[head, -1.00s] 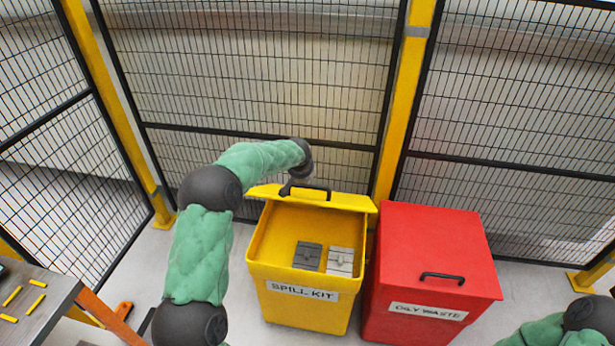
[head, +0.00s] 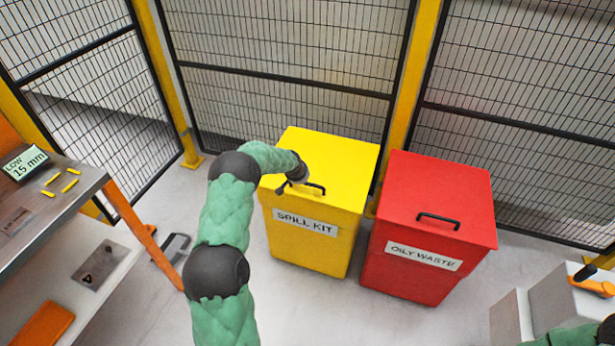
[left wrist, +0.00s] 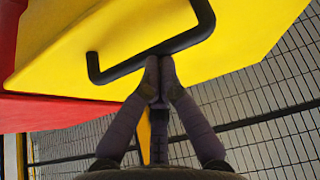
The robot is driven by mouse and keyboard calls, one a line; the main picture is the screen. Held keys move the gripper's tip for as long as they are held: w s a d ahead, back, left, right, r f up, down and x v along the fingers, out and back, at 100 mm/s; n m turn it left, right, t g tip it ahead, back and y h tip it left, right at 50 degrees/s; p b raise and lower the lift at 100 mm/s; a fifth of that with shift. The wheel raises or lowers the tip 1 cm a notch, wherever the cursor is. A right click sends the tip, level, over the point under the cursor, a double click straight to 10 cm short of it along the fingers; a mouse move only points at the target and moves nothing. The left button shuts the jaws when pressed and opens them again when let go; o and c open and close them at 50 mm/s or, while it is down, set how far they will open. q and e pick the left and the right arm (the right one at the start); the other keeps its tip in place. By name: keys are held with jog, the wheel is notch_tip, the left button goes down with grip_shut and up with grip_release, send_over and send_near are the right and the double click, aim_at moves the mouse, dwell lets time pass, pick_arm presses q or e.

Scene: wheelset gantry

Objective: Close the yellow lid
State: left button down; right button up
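The yellow lid (head: 330,160) lies flat over the yellow SPILL KIT bin (head: 310,245) in the head view, with no visible gap at its front edge. The bin's inside is hidden. The lid's black handle (head: 308,187) is near the front edge. My left gripper (head: 281,189) is low at the left end of this handle. In the left wrist view, the fingers of my left gripper (left wrist: 159,66) come together at the black handle (left wrist: 150,58), with nothing visible clamped between them. The tips seem to touch the bar.
The red OILY WASTE bin (head: 430,220) stands shut, close to the right of the yellow bin. Mesh fencing (head: 290,60) is behind both. A workbench (head: 60,205) is at left, and a grey box (head: 570,300) at lower right. Floor in front is clear.

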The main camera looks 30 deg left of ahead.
pick_arm(q)
jog(key=shift+s+d+f, duration=0.15)
jog(key=shift+s+f, duration=0.2)
jog(key=shift+f, duration=0.35)
jog(key=shift+s+d+f, duration=0.15)
jog(key=shift+s+f, duration=0.15)
jog(key=shift+f, duration=0.35)
pick_arm(e)
jog(key=shift+s+d+f, duration=0.15)
jog(key=shift+d, duration=0.1)
pick_arm(q)
jog(key=r, duration=0.1)
jog(key=w+r+p, duration=0.1)
jog(key=r, duration=0.1)
jog(key=w+a+r, duration=0.1)
jog(key=shift+w+r, duration=0.25)
jog(key=shift+r, duration=0.1)
jog(key=shift+w+r+p, duration=0.1)
jog(key=shift+r+p, duration=0.15)
jog(key=shift+p, duration=0.15)
jog(key=s+d, duration=0.2)
jog(key=s, duration=0.7)
jog(key=shift+d, duration=0.2)
pick_arm(e)
jog(key=shift+w+a+r, duration=0.15)
jog(key=shift+w+r, duration=0.25)
jog(key=shift+r, duration=0.2)
jog(key=shift+w+a+r, duration=0.1)
jog(key=shift+w+r, duration=0.25)
jog(key=shift+r, duration=0.25)
